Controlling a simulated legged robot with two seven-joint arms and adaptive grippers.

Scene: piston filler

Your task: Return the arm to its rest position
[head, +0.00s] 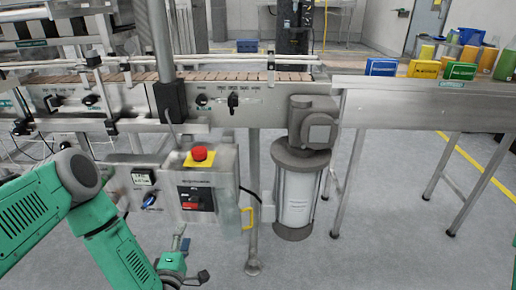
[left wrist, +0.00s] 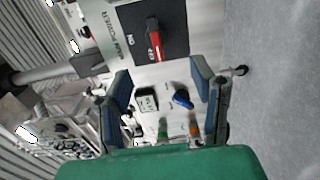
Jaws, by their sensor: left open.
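My left arm (head: 116,255) is green and reaches in from the left edge in the head view. Its gripper (head: 193,258) is low, in front of and below the control box (head: 224,172). In the left wrist view the two blue-grey fingers of the left gripper (left wrist: 160,75) stand wide apart with nothing between them. Beyond them are the main power switch (left wrist: 153,40) with a red handle, a blue knob (left wrist: 182,98) and a small display (left wrist: 147,100). My right gripper is in neither view.
A red emergency stop (head: 199,153) tops the control box, with a yellow handle (head: 248,218) at its side. A conveyor (head: 225,76) runs behind. A grey motor unit (head: 296,180) stands right of the box. A side table (head: 425,105) holds coloured boxes. The floor in front is clear.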

